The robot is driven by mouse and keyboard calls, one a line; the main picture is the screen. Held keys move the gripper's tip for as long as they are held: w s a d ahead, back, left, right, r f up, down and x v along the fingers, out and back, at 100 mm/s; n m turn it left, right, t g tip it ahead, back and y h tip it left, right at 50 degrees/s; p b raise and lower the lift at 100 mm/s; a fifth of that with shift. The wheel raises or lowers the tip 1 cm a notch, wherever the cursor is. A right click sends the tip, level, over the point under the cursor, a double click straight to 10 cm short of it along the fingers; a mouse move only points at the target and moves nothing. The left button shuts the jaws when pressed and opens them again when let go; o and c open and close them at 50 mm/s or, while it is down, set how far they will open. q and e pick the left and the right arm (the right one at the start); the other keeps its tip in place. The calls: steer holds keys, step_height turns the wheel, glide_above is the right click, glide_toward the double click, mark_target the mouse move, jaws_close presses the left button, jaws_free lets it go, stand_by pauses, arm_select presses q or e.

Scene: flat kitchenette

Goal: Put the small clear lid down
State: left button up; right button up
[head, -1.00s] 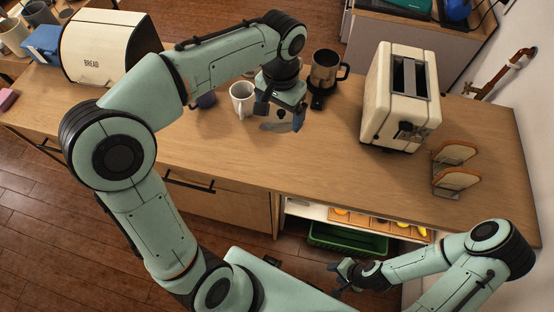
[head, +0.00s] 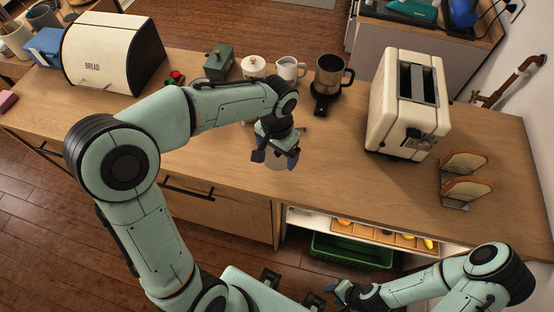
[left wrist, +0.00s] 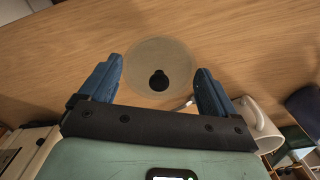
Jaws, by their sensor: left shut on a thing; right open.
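My left gripper (head: 276,157) is shut on the small clear lid (head: 280,164), above the front part of the wooden counter (head: 340,165). In the left wrist view the lid (left wrist: 158,52) is a see-through round disc with a black knob (left wrist: 158,80). It sits between the two blue fingers of the gripper (left wrist: 158,78). Wood shows through it; I cannot tell how high above the counter it is. My right gripper (head: 340,291) is open and empty, low in front of the counter.
A white mug (left wrist: 258,122) stands right of the gripper in the left wrist view. A cream toaster (head: 385,110) and toast rack (head: 455,200) stand to the right. A dark coffee grinder or pot (head: 327,77), white jug (head: 288,68) and bread bin (head: 95,60) stand behind. The counter front is clear.

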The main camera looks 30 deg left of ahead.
mark_target(277, 157)
arm_select(q)
steer(key=shift+f, duration=2.15)
arm_select(e)
steer(key=shift+s+f, duration=0.2)
steer(key=shift+f, duration=0.1)
arm_select(q)
steer(key=shift+f+b, duration=0.1)
steer(key=shift+b, duration=0.2)
arm_select(e)
steer(key=shift+f, duration=0.1)
arm_select(q)
steer(key=o, duration=0.7)
arm_select(e)
steer(key=shift+s, duration=0.1)
arm_select(q)
steer(key=shift+r, duration=0.3)
step_height(277, 157, up, 12)
steer(key=shift+f+p, duration=0.1)
steer(key=shift+p, duration=0.75)
arm_select(e)
steer(key=shift+w+r, duration=0.8)
steer(key=shift+r, duration=0.3)
arm_select(q)
steer(key=shift+f, duration=0.1)
arm_select(e)
steer(key=shift+s, duration=0.1)
